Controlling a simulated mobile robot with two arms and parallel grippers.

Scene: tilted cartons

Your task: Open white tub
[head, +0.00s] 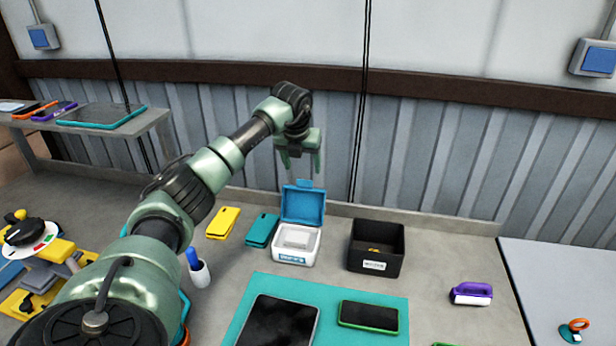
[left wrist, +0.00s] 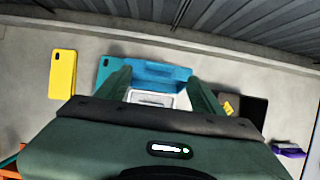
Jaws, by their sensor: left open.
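The white tub (head: 296,246) stands on the grey bench, with a label on its front. Its blue lid (head: 303,205) stands raised at the tub's back edge, so the tub is open and its pale inside shows. My left gripper (head: 301,166) is above and behind the lid, pointing down. Its two fingers are apart with nothing between them, and it does not touch the lid. In the left wrist view, the blue lid (left wrist: 155,72) and part of the white tub (left wrist: 150,98) show beyond the open fingers; the gripper body hides the rest. My right gripper is not in view.
A black open box (head: 376,248) stands right of the tub. Teal (head: 262,230) and yellow (head: 223,222) phone-like items lie to its left. A teal mat (head: 330,284) with a tablet and a phone lies in front. The corrugated wall (head: 430,160) rises behind.

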